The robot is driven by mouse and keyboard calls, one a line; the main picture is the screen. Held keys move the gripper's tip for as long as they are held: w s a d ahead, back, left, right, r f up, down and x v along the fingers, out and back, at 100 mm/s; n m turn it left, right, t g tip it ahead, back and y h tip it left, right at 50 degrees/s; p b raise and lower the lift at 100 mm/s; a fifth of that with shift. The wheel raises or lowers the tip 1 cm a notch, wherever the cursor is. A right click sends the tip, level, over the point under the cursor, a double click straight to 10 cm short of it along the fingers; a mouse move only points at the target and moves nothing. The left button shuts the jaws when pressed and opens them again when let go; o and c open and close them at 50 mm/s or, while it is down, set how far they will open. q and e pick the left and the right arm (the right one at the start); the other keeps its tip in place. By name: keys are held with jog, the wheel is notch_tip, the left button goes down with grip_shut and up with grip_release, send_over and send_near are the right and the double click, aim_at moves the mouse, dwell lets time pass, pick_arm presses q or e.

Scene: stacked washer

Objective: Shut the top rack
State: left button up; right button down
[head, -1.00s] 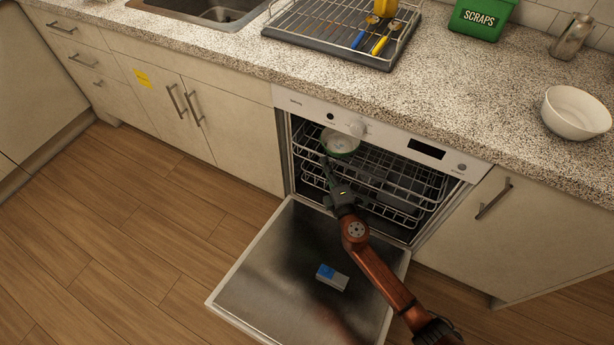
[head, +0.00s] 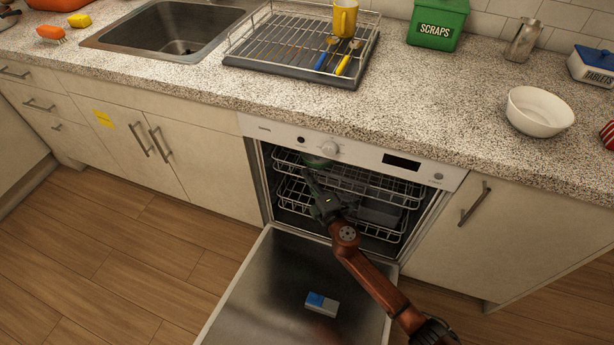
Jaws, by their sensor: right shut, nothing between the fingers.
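The dishwasher is open, with its door (head: 270,290) folded down. Its wire top rack (head: 385,185) sits inside the cavity, just under the control panel. My right gripper (head: 309,178) is shut and empty, at the left front of the top rack. Whether it touches the rack is hard to tell. The lower rack (head: 292,193) is also inside, partly hidden by my arm. My left gripper is not in view.
A blue and white box (head: 321,304) lies on the open door. The counter above holds a drying rack (head: 290,65), a green scraps bin (head: 437,25) and a white bowl (head: 539,112). The floor (head: 120,245) left of the door is clear.

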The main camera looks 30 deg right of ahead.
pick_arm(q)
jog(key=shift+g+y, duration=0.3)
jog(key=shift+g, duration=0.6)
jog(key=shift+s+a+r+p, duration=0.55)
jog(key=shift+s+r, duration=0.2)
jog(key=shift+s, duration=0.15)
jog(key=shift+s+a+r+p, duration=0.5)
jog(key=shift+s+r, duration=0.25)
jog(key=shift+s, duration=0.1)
pick_arm(e)
jog(key=s+a, duration=0.4)
jog(key=s, duration=0.8)
jog(key=shift+s, duration=0.3)
